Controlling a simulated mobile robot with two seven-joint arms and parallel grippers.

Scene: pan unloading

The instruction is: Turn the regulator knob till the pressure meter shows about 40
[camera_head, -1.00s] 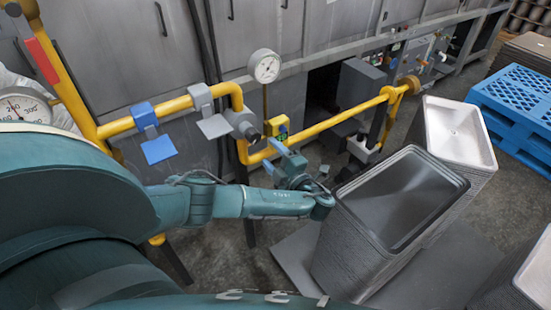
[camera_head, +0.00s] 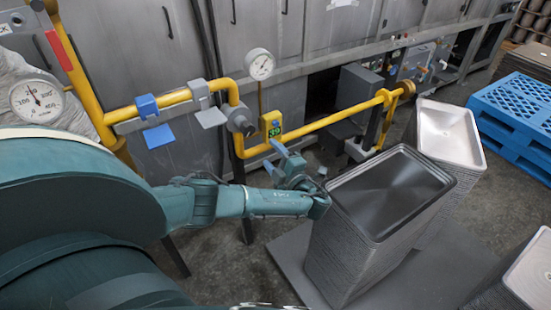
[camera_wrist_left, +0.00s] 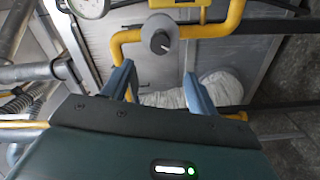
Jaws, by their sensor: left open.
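The regulator (camera_head: 238,121) is a grey round body on the yellow pipe with a small dark knob (camera_head: 250,130) facing out. In the left wrist view the knob (camera_wrist_left: 160,42) lies ahead of and between the fingertips, apart from them. My left gripper (camera_head: 301,160) has blue fingers and is open and empty, below and to the right of the knob in the head view. It also shows in the wrist view (camera_wrist_left: 158,70). A round white dial (camera_head: 260,64) stands above the pipe; its reading is too small to tell. A yellow box (camera_head: 272,125) has a green display I cannot read surely.
A larger gauge (camera_head: 37,101) is at the left. Blue (camera_head: 147,106) and grey (camera_head: 202,92) levers sit on the yellow pipe (camera_head: 340,116). Stacked pans (camera_head: 375,245) stand close right of my gripper. A blue pallet (camera_head: 520,105) is farther right.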

